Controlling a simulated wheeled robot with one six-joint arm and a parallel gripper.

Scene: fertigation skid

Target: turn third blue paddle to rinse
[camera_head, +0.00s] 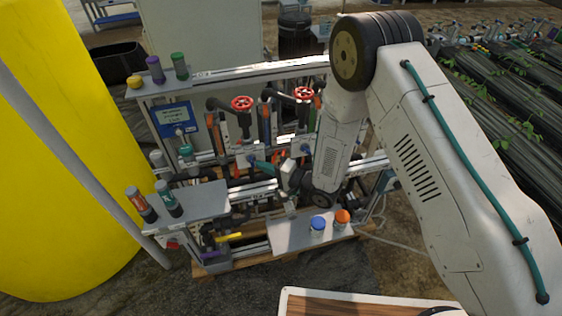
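The fertigation skid (262,66) stands ahead of me, with pipes and valves on its frame. My arm reaches down in front of its right half. I cannot make out the row of blue paddles or which is the third. Whether the fingers are open, shut or touching anything is too small to see.
Two red handwheels (241,103) (304,93) stick up near my arm. A left shelf (205,198) holds two bottles. A front shelf (285,238) holds a blue-capped jar (318,224) and an orange-capped jar (342,218). A yellow tank (70,180) fills the left.

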